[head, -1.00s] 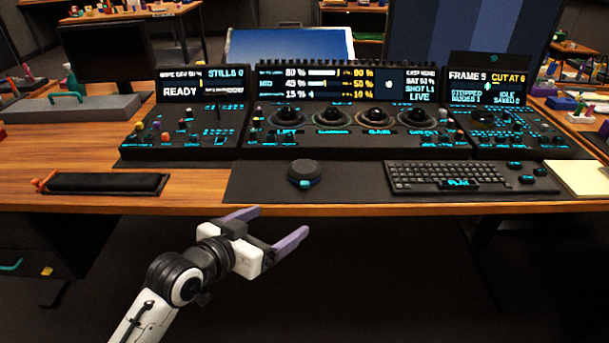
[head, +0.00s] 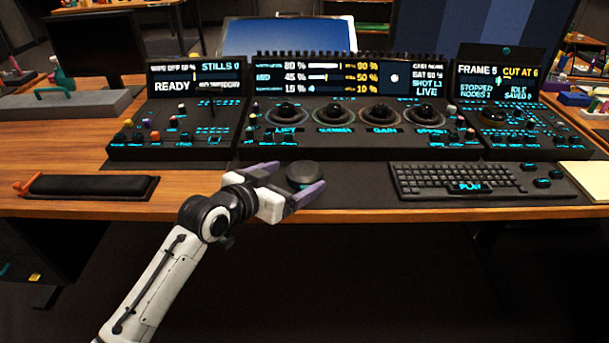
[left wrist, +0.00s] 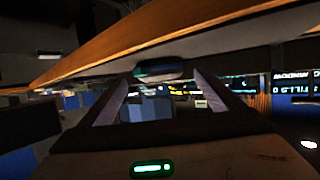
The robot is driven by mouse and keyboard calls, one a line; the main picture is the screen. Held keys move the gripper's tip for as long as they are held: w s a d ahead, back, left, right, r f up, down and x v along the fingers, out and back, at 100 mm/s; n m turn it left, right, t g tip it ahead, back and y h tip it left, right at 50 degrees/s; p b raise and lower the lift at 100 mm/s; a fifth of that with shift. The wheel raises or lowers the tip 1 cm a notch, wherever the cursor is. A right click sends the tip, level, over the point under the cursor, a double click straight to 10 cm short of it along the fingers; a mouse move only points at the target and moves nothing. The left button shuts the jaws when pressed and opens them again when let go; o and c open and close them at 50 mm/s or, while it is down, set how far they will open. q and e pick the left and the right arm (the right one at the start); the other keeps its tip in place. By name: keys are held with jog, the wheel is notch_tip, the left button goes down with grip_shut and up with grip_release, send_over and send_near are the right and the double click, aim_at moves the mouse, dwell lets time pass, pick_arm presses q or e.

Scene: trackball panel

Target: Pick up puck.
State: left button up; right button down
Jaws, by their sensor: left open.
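The puck (head: 303,172) is a dark, round, low disc on the dark mat at the front of the desk, left of the keyboard. It also shows in the left wrist view (left wrist: 160,69), between and just beyond the fingertips. My left gripper (head: 300,175) is open, with purple fingers on either side of the puck, the near finger covering part of its front edge. The left fingers also show in the left wrist view (left wrist: 162,77), apart with nothing gripped. I cannot tell whether they touch the puck. My right gripper is not in view.
A keyboard (head: 480,180) lies right of the puck. The control panel (head: 350,145) with several trackballs stands behind it. A black wrist rest (head: 88,187) with an orange end lies on the left.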

aim_at(298, 175)
pick_arm(q)
jog(key=b+x, duration=0.1)
jog(key=x, duration=0.4)
jog(key=shift+r, duration=0.1)
jog(key=c, duration=1)
